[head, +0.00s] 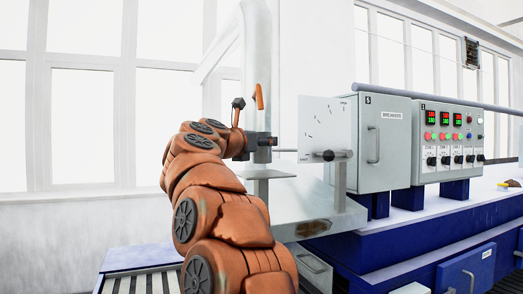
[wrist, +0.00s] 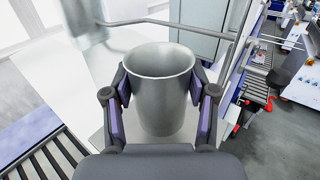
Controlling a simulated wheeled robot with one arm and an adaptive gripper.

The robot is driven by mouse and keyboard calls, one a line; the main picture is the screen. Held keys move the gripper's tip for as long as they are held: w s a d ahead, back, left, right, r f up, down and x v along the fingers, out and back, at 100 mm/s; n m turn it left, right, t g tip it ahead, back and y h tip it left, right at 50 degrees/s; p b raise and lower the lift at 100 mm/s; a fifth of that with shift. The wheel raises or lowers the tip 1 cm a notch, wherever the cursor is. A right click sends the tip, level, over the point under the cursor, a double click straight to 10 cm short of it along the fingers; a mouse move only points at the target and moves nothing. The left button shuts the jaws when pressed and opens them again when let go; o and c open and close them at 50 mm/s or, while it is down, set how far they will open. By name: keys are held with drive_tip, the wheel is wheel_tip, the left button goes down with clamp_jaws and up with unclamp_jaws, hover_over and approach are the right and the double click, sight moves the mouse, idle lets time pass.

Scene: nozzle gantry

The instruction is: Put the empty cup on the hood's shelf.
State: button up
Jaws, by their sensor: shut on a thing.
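A plain metal-grey cup (wrist: 163,108) stands upright in the wrist view, and the part of its inside that shows looks empty. My gripper (wrist: 160,90) is shut on it, with one purple-padded finger on each side of its wall. A pale flat surface (wrist: 108,128) lies below the cup; I cannot tell whether the cup touches it. In the head view my arm reaches to the hood's pale column, and I cannot make out the cup there. A grey ledge (head: 335,222), seemingly the hood's shelf, juts out at the column's right.
A thin metal rod (wrist: 180,25) crosses just beyond the cup. A grey control cabinet (head: 385,150) and a panel with red displays (head: 450,140) stand right on a blue bench (head: 400,240). A roller conveyor (wrist: 45,160) runs at the lower left.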

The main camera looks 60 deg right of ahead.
drive_tip(key=shift+f, duration=1.15)
drive_tip(key=shift+f, duration=0.2)
drive_tip(key=o, duration=1.3)
drive_tip(key=shift+c, duration=0.2)
drive_tip(key=shift+r, duration=0.15)
drive_tip(key=shift+r, duration=0.15)
drive_tip(key=a+b, duration=0.4)
drive_tip(key=a, duration=0.8)
drive_tip(key=shift+s, duration=0.25)
